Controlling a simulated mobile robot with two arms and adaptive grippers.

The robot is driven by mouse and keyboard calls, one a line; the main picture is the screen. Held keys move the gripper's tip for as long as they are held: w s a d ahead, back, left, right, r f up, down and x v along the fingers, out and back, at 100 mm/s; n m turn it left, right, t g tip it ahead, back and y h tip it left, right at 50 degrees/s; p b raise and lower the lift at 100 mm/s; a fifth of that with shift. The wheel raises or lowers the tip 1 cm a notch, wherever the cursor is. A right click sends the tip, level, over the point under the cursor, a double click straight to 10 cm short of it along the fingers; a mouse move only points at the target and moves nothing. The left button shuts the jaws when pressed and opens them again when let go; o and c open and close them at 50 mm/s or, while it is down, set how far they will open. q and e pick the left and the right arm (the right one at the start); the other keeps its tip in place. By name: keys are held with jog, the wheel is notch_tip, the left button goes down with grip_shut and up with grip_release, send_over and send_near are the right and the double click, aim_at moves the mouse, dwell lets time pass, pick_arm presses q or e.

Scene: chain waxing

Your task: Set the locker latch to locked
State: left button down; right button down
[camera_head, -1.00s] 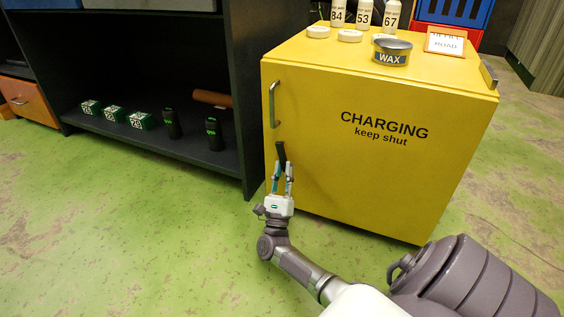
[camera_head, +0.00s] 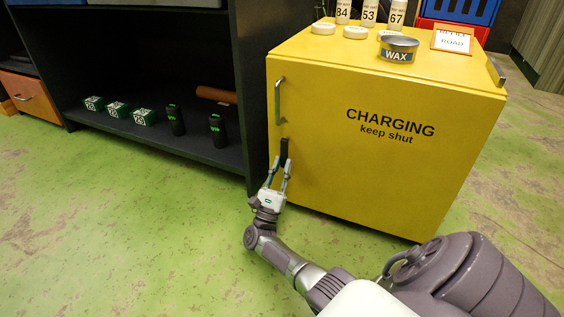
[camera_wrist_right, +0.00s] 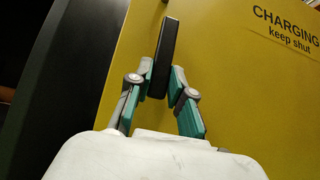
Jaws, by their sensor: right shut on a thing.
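The yellow locker (camera_head: 380,165) stands with its door closed, marked "CHARGING keep shut". Its latch is a black lever (camera_head: 284,148) low on the left side of the door, under the metal handle (camera_head: 278,100). The lever is close to upright. My right gripper (camera_head: 282,165) is shut on the lever, with one finger on each side of it. The right wrist view shows the lever (camera_wrist_right: 166,55) between the teal-padded fingers (camera_wrist_right: 161,82), its upper part sticking out above them. My left gripper is not in view.
A WAX tin (camera_head: 397,48), white pucks (camera_head: 355,33), numbered bottles (camera_head: 368,13) and a sign (camera_head: 452,40) stand on the locker. A dark shelf (camera_head: 190,148) with green boxes and black canisters stands close on the left. The green floor (camera_head: 130,230) in front is clear.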

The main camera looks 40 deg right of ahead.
aim_at(282, 147)
jog(key=c, duration=1)
grip_release()
jog(key=shift+c, duration=0.2)
notch_tip(282, 147, up, 10)
jog(key=shift+f, duration=0.1)
jog(key=shift+w, duration=0.15)
